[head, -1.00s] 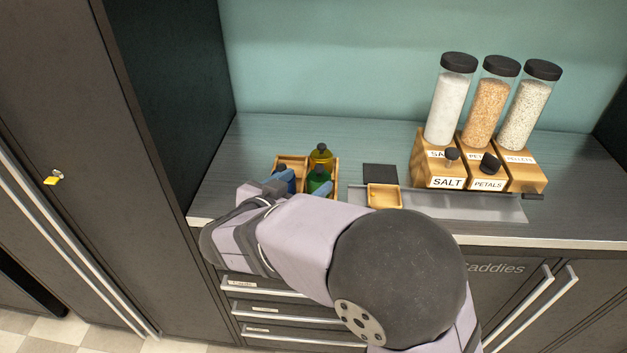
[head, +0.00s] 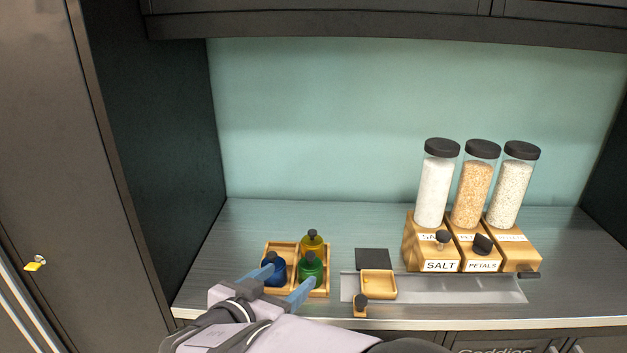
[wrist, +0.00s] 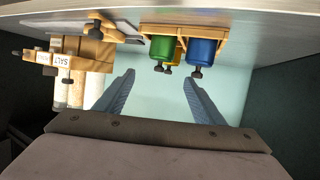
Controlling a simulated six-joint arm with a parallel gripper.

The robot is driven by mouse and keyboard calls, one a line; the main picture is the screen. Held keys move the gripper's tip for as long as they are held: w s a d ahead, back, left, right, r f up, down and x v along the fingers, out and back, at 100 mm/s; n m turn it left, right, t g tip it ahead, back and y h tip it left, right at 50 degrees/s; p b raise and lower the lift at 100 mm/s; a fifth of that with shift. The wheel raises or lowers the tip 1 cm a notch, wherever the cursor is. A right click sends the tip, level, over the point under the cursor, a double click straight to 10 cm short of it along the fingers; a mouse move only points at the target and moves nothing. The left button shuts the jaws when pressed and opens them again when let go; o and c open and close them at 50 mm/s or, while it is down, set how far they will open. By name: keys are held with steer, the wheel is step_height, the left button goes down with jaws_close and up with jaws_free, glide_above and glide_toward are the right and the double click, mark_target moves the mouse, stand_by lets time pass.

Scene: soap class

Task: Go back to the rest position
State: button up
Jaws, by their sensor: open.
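My gripper (head: 283,283) is open and empty, with its two blue-grey fingers spread in front of the wooden caddy (head: 272,247) in the head view. The caddy holds a blue bottle (head: 273,273), a green bottle (head: 310,268) and a yellow bottle (head: 312,244) with dark caps. In the wrist view the picture is upside down; my gripper's fingers (wrist: 158,95) are apart with nothing between them. The green bottle (wrist: 163,52) and blue bottle (wrist: 200,53) stand beyond them. Part of the caddy is hidden behind my fingers in the head view.
Three dispensers of salt (head: 436,190), petals (head: 473,190) and a white grain (head: 508,190) stand at the right. A tall cabinet (head: 90,180) borders the left.

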steer(key=s+d+f+n+g+y, duration=0.25)
steer(key=s+f+n+g, duration=0.75)
steer(key=s+f+n, duration=0.8)
steer(key=s+d+r+m+g+y+p, duration=0.15)
steer(key=s+d+m+g+p, duration=0.25)
steer(key=d+m, duration=0.4)
steer(key=w+d+r+m+p, duration=0.1)
steer(key=d+r+m, duration=0.2)
steer(key=d, duration=0.3)
steer(key=w+d+r+m+t+y+p, duration=0.1)
steer(key=w+d+r+m+p, duration=0.1)
steer(key=d, duration=0.4)
steer(key=shift+w+d+r+m+p, duration=0.3)
steer(key=shift+d+r+m, duration=0.1)
steer(key=shift+r+m, duration=0.1)
